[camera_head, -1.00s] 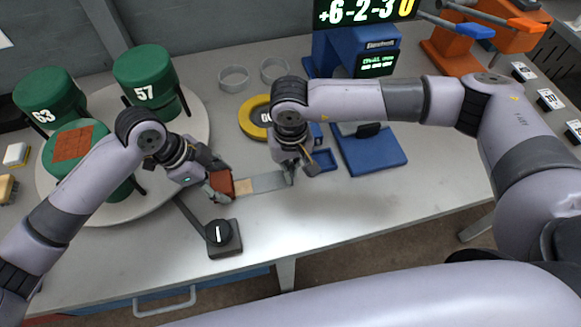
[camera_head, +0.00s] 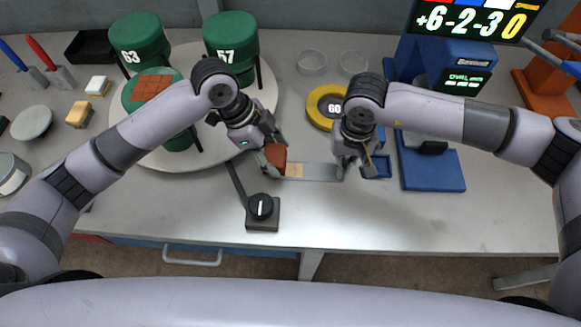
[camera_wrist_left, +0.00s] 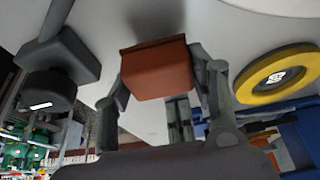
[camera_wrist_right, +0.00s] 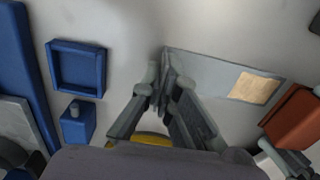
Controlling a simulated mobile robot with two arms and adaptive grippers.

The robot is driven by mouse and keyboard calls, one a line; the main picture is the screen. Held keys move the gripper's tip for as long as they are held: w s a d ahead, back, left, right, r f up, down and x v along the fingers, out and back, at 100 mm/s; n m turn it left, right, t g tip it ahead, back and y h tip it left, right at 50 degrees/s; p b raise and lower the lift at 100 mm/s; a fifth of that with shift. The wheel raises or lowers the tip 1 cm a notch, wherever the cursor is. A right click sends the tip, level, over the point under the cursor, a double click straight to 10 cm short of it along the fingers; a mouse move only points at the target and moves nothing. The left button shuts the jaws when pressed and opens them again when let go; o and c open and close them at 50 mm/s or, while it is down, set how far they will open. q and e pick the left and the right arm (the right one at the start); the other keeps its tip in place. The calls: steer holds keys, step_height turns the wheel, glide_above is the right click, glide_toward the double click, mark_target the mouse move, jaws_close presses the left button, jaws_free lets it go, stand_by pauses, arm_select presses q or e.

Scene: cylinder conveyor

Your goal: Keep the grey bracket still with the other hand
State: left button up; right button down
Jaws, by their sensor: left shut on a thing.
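The grey bracket (camera_head: 322,172) lies on the light table as a flat strip with a tan patch (camera_head: 293,170) near its left end. It also shows in the right wrist view (camera_wrist_right: 205,72). My left gripper (camera_head: 268,158) is shut on a red-brown block (camera_wrist_left: 158,72) at the bracket's left end; whether the block touches the bracket I cannot tell. My right gripper (camera_wrist_right: 160,75) is at the bracket's right end, fingertips close together with a narrow gap. Whether they pinch the bracket's edge is unclear.
A black dial box (camera_head: 262,214) stands in front of the left gripper. A yellow ring (camera_head: 318,107) lies behind the bracket. A small blue tray (camera_wrist_right: 78,68) and a blue machine base (camera_head: 436,170) are to the right. Green drums (camera_head: 140,42) stand on a round plate at left.

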arm_select(q)
steer(key=shift+r, duration=2.65)
arm_select(e)
steer(key=shift+s, duration=0.1)
steer(key=c, duration=1.7)
jaws_free()
steer(key=shift+r, duration=0.1)
step_height(320, 180, up, 12)
steer(key=shift+f, duration=0.1)
